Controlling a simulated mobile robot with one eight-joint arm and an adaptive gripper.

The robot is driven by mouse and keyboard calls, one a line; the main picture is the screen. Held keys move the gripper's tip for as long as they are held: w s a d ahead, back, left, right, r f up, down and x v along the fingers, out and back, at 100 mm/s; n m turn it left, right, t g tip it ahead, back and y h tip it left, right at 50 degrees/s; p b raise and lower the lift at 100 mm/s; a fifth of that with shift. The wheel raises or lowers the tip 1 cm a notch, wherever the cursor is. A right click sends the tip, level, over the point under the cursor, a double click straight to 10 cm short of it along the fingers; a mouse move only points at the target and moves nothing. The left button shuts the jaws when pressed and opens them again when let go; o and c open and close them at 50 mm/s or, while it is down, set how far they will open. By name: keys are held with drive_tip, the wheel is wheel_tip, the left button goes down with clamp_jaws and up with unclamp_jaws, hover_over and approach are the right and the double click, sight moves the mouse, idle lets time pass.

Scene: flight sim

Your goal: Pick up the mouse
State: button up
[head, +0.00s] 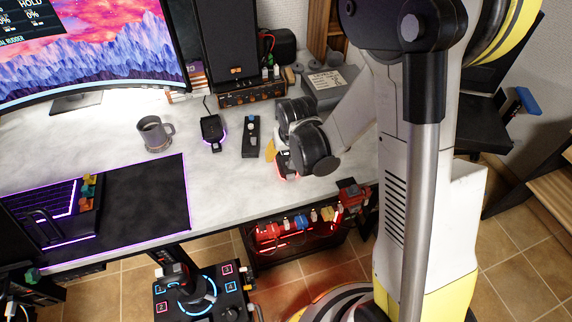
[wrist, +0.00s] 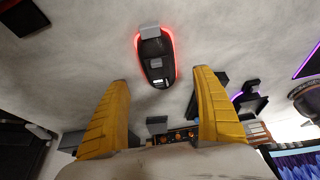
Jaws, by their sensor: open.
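The mouse is a dark, rounded shape with a red glowing rim. In the wrist view the mouse (wrist: 156,62) lies on the pale desk, ahead of and between the two yellow fingers. My gripper (wrist: 160,78) is open with nothing between its fingers. In the head view the mouse (head: 282,167) is mostly hidden behind my wrist, with part of its red rim showing near the desk's front edge. One yellow finger of my gripper (head: 271,150) shows just left of my wrist, close to the mouse. I cannot tell the exact height of the fingers above the desk.
On the desk (head: 218,185) left of my wrist stand a black box with a blue knob (head: 251,137), a purple-lit black device (head: 213,130) and a grey mug (head: 155,133). A speaker (head: 226,40) and an amplifier (head: 252,91) stand behind. A joystick panel (head: 205,290) is in front.

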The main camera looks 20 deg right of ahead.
sight(286, 157)
drive_tip(key=b+x, duration=0.2)
drive_tip(key=x, duration=0.2)
drive_tip(key=shift+f, duration=0.1)
drive_tip(key=c, duration=1.3)
